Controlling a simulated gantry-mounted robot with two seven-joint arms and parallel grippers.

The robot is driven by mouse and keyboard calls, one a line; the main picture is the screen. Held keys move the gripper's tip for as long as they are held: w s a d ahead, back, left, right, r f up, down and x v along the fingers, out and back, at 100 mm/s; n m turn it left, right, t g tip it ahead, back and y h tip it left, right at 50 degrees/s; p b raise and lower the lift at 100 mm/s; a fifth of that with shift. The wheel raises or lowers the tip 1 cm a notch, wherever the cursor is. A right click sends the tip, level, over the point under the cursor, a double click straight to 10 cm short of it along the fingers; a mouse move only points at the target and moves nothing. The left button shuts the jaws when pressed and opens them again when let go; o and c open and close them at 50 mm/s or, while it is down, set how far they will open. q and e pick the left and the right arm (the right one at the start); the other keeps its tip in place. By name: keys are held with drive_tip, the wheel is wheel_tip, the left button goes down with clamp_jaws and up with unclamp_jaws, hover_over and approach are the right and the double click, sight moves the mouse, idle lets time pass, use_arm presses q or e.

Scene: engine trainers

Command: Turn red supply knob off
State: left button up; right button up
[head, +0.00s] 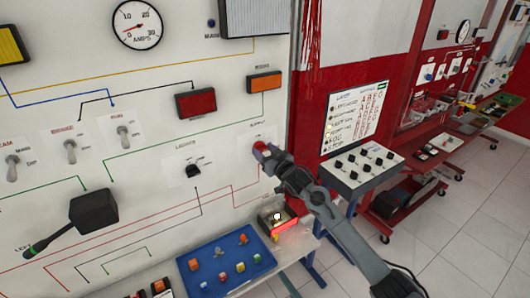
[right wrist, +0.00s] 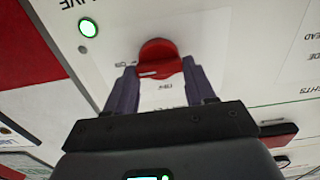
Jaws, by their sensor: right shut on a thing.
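The red supply knob (head: 261,148) sits on the white trainer panel (head: 150,85), near its right edge. My right gripper (head: 266,154) reaches it from the lower right and is shut on it. In the right wrist view, the red knob (right wrist: 158,52) shows at the fingertips, with one dark finger of my right gripper (right wrist: 158,68) on each side. Part of a printed label shows below the knob there, upside down. My left gripper is not in view.
A black knob (head: 193,171) and several toggle switches (head: 70,151) are left on the panel. A blue tray (head: 226,268) with small coloured parts lies below. A box with black switches (head: 362,167) stands to the right. A green indicator light (right wrist: 88,27) is lit near the knob.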

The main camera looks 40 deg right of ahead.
drive_tip(key=shift+n, duration=0.3)
drive_tip(key=n+p, duration=0.1)
drive_tip(key=n, duration=0.1)
drive_tip(key=shift+r+n, duration=0.1)
drive_tip(key=shift+n, duration=0.2)
drive_tip(key=n+p, duration=0.1)
drive_tip(key=n, duration=0.4)
drive_tip(key=shift+a, duration=0.15)
drive_tip(key=n, duration=0.4)
drive_tip(key=shift+a+f+p, duration=0.1)
drive_tip(key=shift+f+p, duration=0.1)
drive_tip(key=shift+p, duration=0.2)
drive_tip(key=n, duration=0.2)
drive_tip(key=shift+f+n, duration=0.1)
drive_tip(key=shift+n, duration=1.7)
drive_tip(key=shift+f, duration=0.1)
